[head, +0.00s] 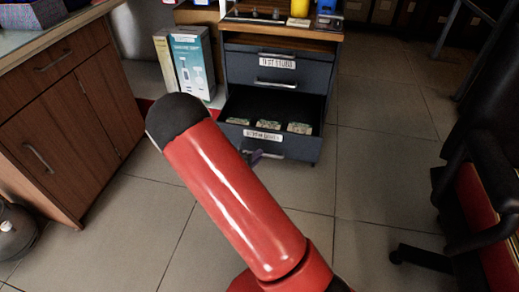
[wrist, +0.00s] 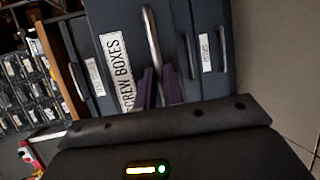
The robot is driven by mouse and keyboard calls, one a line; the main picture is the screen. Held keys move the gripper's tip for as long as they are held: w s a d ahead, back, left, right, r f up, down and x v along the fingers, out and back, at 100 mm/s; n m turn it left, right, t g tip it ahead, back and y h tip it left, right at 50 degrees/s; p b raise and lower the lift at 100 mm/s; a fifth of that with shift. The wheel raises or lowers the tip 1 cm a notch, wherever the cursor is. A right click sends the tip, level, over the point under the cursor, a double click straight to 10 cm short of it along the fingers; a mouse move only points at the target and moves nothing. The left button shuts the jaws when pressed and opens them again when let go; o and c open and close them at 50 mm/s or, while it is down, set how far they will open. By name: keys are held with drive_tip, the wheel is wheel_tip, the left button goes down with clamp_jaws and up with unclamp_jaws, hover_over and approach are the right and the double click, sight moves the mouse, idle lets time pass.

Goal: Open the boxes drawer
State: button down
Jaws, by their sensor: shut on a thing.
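The boxes drawer (head: 292,148) is the lower drawer of a dark blue-grey cabinet. It stands pulled out, and several small cartons (head: 299,128) lie inside. Its white label (wrist: 120,74) reads "SCREW BOXES" in the wrist view. The silver drawer handle (wrist: 151,38) passes between the purple fingers of my gripper (wrist: 158,86). My gripper is shut on this handle. In the head view my gripper (head: 257,156) shows only in part at the drawer front, behind my red arm, which hides part of the front.
Another drawer (head: 282,76) above is shut. A wooden cabinet (head: 65,125) stands at the left, with tall cartons (head: 190,62) beside the drawer cabinet. A black and red chair (head: 470,200) stands at the right. The tiled floor (head: 365,180) between is clear.

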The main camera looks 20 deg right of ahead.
drive_tip(key=shift+s+a, duration=0.4)
drive_tip(key=shift+s, duration=0.2)
drive_tip(key=c, duration=1.5)
unclamp_jaws()
drive_tip(key=v, duration=0.7)
drive_tip(key=shift+s+a, duration=0.2)
drive_tip(key=shift+a, duration=0.1)
